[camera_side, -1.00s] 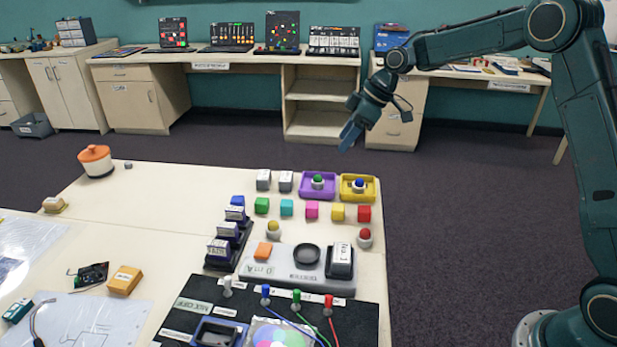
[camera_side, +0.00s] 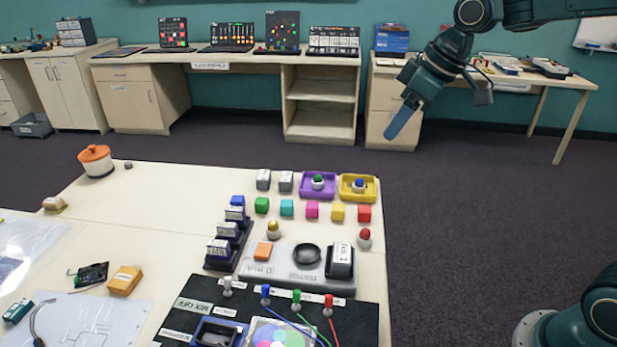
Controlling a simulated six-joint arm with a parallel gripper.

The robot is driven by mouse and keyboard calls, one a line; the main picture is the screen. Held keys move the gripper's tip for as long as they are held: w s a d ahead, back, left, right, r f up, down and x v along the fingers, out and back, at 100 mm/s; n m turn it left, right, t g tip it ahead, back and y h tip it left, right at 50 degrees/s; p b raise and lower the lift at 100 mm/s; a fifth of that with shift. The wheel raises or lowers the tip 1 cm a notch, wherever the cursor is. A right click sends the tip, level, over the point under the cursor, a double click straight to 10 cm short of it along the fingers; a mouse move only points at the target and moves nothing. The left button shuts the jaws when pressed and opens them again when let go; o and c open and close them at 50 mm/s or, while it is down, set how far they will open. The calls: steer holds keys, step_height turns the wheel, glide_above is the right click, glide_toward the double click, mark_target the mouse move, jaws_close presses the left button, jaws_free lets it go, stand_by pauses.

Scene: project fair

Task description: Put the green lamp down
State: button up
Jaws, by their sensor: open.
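The green lamp (camera_side: 317,180), a small white base with a green dome, stands upright in the purple tray (camera_side: 303,191) at the back of the white table (camera_side: 180,190). My gripper (camera_side: 403,122) is open and empty, in the air to the upper right of the trays and apart from the lamp. Its blue fingers overlap in this view, so the gap between them is hidden.
A blue lamp (camera_side: 359,185) stands in the yellow tray (camera_side: 347,194) beside the purple one. A yellow lamp (camera_side: 273,230) and a red lamp (camera_side: 364,238) stand nearer. Open floor lies right of the table.

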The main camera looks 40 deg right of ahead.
steer(key=s+f+m+h, duration=0.1)
steer(key=s+m, duration=0.1)
steer(key=s, duration=0.9)
steer(key=s+f+m+t, duration=0.1)
steer(key=s+m, duration=0.2)
steer(key=s, duration=0.8)
steer(key=shift+d+f+h, duration=0.25)
steer(key=shift+d+h, duration=0.05)
steer(key=shift+h, duration=0.1)
